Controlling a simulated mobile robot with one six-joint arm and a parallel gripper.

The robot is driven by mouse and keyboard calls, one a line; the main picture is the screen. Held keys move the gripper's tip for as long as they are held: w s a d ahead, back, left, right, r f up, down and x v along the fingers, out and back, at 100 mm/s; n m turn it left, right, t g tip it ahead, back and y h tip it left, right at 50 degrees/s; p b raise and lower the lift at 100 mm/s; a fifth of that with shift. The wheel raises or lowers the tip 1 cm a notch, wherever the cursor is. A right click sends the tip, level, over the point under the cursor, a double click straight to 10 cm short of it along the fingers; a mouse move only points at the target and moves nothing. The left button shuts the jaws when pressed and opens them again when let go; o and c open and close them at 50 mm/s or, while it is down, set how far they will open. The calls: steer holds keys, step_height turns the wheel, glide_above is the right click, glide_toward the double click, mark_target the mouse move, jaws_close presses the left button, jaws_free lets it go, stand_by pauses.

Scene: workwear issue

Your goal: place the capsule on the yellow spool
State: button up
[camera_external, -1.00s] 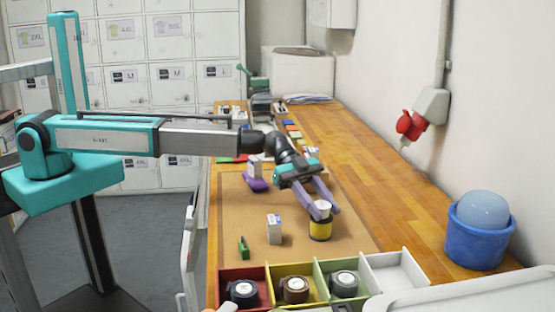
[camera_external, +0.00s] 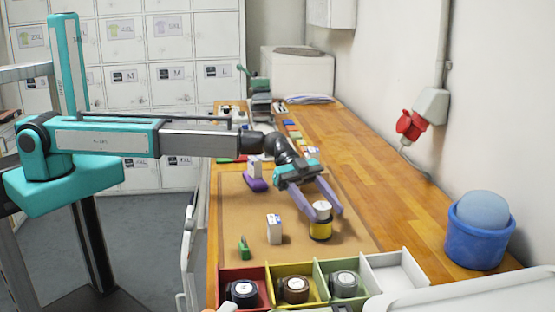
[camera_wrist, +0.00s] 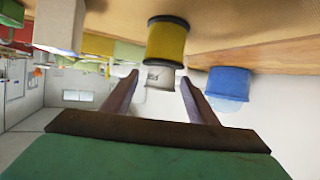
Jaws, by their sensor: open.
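The yellow spool (camera_external: 320,231), with dark rims, stands upright on the brown mat. The capsule (camera_external: 321,208), small and white with a grey top, sits upright on top of the spool. My gripper (camera_external: 326,214) is open, with its purple fingers on either side of the capsule. In the wrist view the scene is upside down: the spool (camera_wrist: 167,42) is at top centre and the capsule (camera_wrist: 160,77) shows below it, between my fingertips (camera_wrist: 160,80). There is a gap on both sides of the capsule. Its far side is hidden.
A white box (camera_external: 274,229) and a small green object (camera_external: 243,248) stand left of the spool. A purple object (camera_external: 256,183) is farther back. A divided tray (camera_external: 396,272) with several tape rolls lies in front. A blue bucket (camera_external: 478,234) stands right.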

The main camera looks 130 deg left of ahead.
steer(key=shift+r, duration=0.25)
steer(key=b+v, duration=0.3)
steer(key=v, duration=0.9)
steer(key=shift+f, duration=0.15)
